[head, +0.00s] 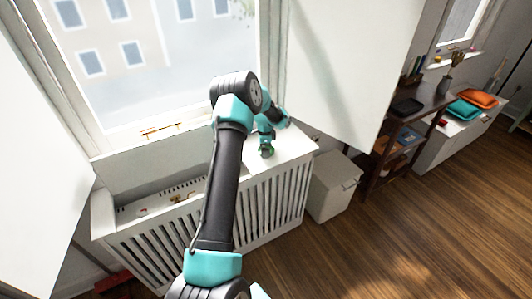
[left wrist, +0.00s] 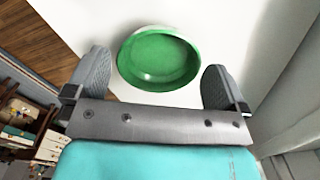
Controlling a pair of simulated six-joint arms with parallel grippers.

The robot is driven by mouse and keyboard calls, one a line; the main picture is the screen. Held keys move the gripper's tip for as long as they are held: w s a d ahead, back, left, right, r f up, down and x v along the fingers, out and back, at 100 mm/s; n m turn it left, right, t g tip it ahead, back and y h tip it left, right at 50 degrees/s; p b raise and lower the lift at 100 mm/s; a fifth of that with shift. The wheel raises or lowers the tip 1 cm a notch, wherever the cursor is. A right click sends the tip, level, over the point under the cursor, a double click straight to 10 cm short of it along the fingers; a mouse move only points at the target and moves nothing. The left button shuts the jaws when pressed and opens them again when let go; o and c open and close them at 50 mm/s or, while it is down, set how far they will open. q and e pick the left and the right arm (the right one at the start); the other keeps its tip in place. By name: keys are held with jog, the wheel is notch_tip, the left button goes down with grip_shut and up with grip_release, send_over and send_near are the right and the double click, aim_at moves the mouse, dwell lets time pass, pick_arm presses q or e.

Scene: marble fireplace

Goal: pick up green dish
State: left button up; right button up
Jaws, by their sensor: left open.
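The green dish (left wrist: 158,58) is a shallow round bowl on a white surface (left wrist: 215,22) in the left wrist view. My left gripper (left wrist: 158,82) is open, with one grey finger on each side of the dish and a visible gap on both sides. In the head view my left gripper (head: 266,148) is over the white top of the radiator cover (head: 293,153) below the window. Only a small bit of green shows there, as the gripper hides most of the dish. My right gripper is not in view.
A white box (head: 330,190) stands right of the radiator cover. A dark wooden shelf (head: 415,125) with several items stands further right. The window frame (head: 190,132) rises behind the cover. The wooden floor (head: 390,240) is clear.

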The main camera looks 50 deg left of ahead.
pick_arm(q)
jog(key=shift+f, duration=0.85)
jog(key=shift+c, duration=0.2)
jog(key=c, duration=0.7)
jog(key=shift+r, duration=0.1)
jog(key=shift+r, duration=0.5)
jog(key=shift+s+d+r, duration=0.1)
jog(key=shift+r, duration=0.55)
jog(key=shift+s+d+r, duration=0.1)
jog(key=shift+r, duration=0.5)
jog(key=s+d+r, duration=0.1)
jog(key=s+d, duration=0.9)
jog(key=d, duration=0.1)
jog(key=shift+d+r, duration=0.15)
jog(key=shift+d, duration=0.2)
